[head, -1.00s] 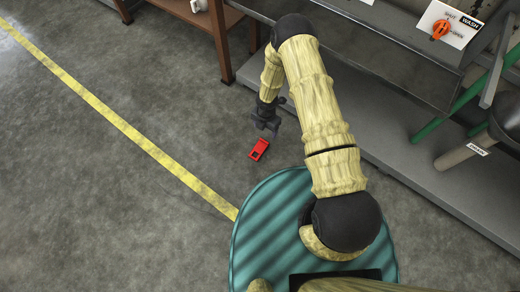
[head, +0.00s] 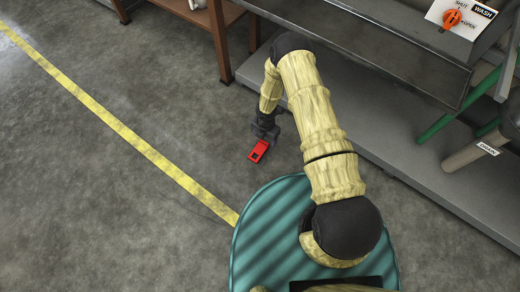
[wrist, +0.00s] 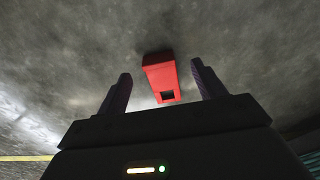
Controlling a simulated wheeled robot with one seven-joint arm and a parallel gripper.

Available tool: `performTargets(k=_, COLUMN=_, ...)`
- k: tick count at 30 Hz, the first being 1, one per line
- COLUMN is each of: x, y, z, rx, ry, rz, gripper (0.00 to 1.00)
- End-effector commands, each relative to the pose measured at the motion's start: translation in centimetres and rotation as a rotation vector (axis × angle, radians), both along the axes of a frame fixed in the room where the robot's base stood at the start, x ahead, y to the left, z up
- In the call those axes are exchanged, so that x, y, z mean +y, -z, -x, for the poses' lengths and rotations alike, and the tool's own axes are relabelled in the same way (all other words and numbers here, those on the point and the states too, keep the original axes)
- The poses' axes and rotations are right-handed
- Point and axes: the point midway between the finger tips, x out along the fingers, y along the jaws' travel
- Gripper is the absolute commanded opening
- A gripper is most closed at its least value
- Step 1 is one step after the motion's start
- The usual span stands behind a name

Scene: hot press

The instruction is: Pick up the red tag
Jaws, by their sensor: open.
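The red tag (head: 258,151) lies flat on the grey concrete floor, left of the metal bench and beyond my round teal base. It has a dark square hole near one end. My gripper (head: 265,135) is low above the floor, right at the far end of the tag in the head view. In the wrist view the tag (wrist: 162,77) shows ahead of the fingers, with its holed end toward the gap between them, closer to the right finger. My gripper (wrist: 160,85) is open, and nothing is held. Whether a finger touches the tag cannot be told.
A grey metal bench with a low shelf (head: 400,150) runs along the right, with an orange knob (head: 451,18), a green pipe (head: 455,107) and a labelled handle. A brown wooden table (head: 222,40) stands at the back. Floor left of the tag, crossed by a yellow line (head: 130,135), is clear.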

Motion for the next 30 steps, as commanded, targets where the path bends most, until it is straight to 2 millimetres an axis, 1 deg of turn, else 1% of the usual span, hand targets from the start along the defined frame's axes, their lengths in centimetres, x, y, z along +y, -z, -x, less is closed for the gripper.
performTargets(k=1, x=0.0, y=1.1, z=-0.1, rx=0.001, ry=0.001, rz=-0.001, gripper=0.69)
performTargets(k=7, x=0.1, y=3.4, z=-0.3, rx=0.001, ry=-0.001, rz=0.001, gripper=0.69)
performTargets(k=10, x=0.1, y=4.2, z=-0.4, rx=-0.001, ry=0.0, rz=0.001, gripper=0.69)
performTargets(k=28, x=0.1, y=4.2, z=-0.4, rx=0.0, ry=0.0, rz=0.0, gripper=0.69)
performTargets(k=29, x=0.1, y=4.2, z=-0.4, rx=0.0, ry=0.0, rz=0.0, gripper=0.65)
performTargets(k=30, x=0.1, y=4.2, z=-0.4, rx=0.0, ry=0.0, rz=0.0, gripper=0.57)
